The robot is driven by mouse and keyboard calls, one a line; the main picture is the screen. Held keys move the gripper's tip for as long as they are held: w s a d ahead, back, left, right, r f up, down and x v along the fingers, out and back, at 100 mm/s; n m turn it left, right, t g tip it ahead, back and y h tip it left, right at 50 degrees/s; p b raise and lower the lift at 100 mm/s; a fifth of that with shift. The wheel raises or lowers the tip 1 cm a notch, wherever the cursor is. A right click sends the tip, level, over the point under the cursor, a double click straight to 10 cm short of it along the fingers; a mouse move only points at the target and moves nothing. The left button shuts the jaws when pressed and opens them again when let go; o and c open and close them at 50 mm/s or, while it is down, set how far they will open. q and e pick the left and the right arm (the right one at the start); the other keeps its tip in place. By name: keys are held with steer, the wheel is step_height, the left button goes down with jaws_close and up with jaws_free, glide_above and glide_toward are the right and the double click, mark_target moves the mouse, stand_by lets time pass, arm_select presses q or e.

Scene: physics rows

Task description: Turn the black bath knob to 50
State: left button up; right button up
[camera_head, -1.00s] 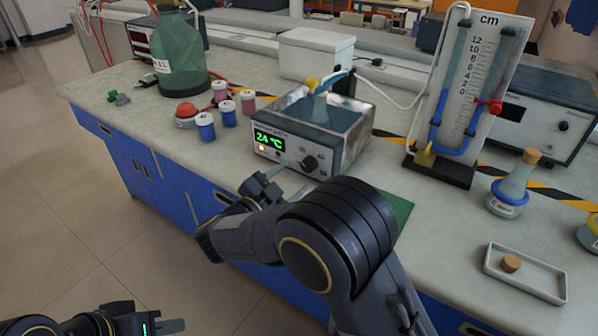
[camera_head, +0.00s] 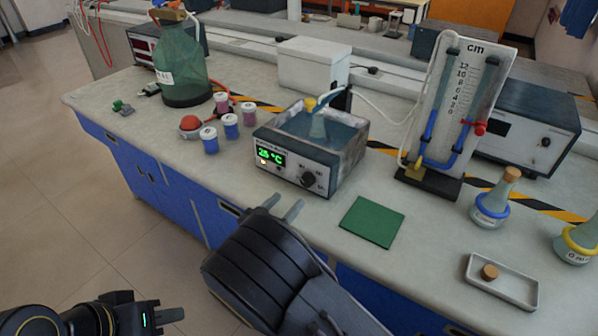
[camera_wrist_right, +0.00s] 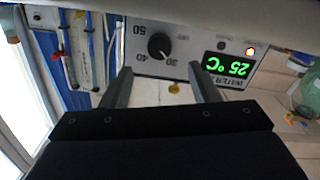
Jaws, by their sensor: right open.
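The water bath (camera_head: 338,170) stands on the bench with a lit green display (camera_head: 271,157). The display reads 25 °C in the right wrist view (camera_wrist_right: 228,67). The black knob (camera_head: 308,179) is on its front panel, and it also shows in the right wrist view (camera_wrist_right: 159,46), where its white mark points near 30. The labels 30, 40 and 50 surround it. My right gripper (camera_head: 280,206) is open and empty in front of the panel, apart from the knob. My left gripper (camera_head: 172,315) is at the lower left, away from the bench; its jaw opening is unclear.
A green mat (camera_head: 372,221) lies right of the bath. Several capped jars (camera_head: 231,126) and a large green bottle (camera_head: 181,65) stand left. A manometer board (camera_head: 462,100), a corked flask (camera_head: 492,200) and a white tray (camera_head: 503,281) are to the right.

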mark_target(305, 183)
steer(key=shift+w+d+r+n, duration=0.15)
steer(key=shift+d+n, duration=0.1)
steer(key=shift+n, duration=0.25)
arm_select(q)
steer(key=shift+r, duration=0.5)
arm_select(e)
steer(key=x, duration=0.7)
steer(key=shift+w+d+f, duration=0.1)
steer(key=shift+w+f, duration=0.1)
steer(key=c, duration=1)
steer(key=shift+o, duration=0.2)
steer(key=shift+f+m+b, duration=0.15)
steer(key=shift+m+b, duration=0.65)
steer(key=m+b, duration=0.2)
steer(key=b, duration=0.1)
steer(key=shift+m, duration=0.4)
arm_select(q)
step_height(305, 183, down, 7)
steer(key=b, duration=0.2)
arm_select(e)
steer(key=shift+m, duration=1.3)
